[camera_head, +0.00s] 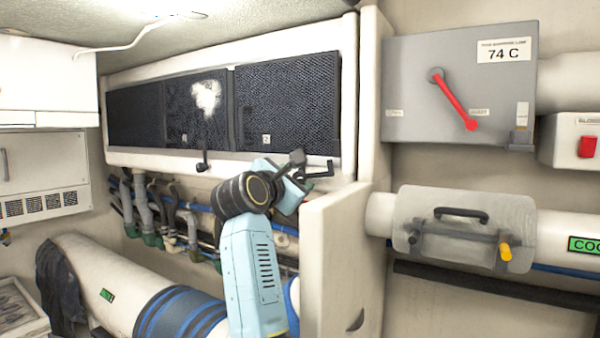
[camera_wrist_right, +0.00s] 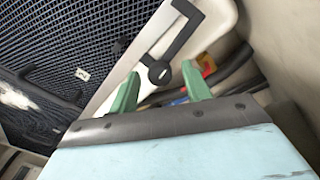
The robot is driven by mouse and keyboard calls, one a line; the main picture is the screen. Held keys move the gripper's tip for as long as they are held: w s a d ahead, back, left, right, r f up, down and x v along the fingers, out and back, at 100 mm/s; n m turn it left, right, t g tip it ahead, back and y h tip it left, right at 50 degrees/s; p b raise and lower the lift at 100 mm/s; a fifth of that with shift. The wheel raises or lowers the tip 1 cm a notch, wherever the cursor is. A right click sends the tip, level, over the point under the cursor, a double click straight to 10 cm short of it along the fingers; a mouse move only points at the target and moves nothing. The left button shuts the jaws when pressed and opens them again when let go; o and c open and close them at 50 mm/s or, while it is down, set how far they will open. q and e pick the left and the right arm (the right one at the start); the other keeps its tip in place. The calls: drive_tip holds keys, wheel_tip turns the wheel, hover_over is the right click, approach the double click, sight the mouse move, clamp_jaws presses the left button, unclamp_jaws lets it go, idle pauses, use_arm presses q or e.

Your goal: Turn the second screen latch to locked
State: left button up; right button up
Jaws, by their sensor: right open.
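The second screen (camera_head: 290,98) is a dark mesh panel marked "2" (camera_head: 266,139); the mark also shows in the wrist view (camera_wrist_right: 82,74). Its black latch (camera_head: 322,171) is at the panel's lower right, with its arm lying roughly sideways in the head view. In the wrist view the latch (camera_wrist_right: 182,38) has a round pivot and a bent arm. My right gripper (camera_wrist_right: 160,69) is open, its green fingers short of the latch and either side of its pivot end. I cannot tell whether they touch. In the head view my wrist hides most of the fingers. My left gripper is not in view.
Another black latch (camera_head: 203,161) hangs down below the left screens. A pale upright partition (camera_head: 340,250) stands close right of my right arm. Pipes (camera_head: 165,215) run below the screens. A grey box with a red lever (camera_head: 455,100) is on the right wall.

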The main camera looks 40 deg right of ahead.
drive_tip(key=shift+x, duration=0.95)
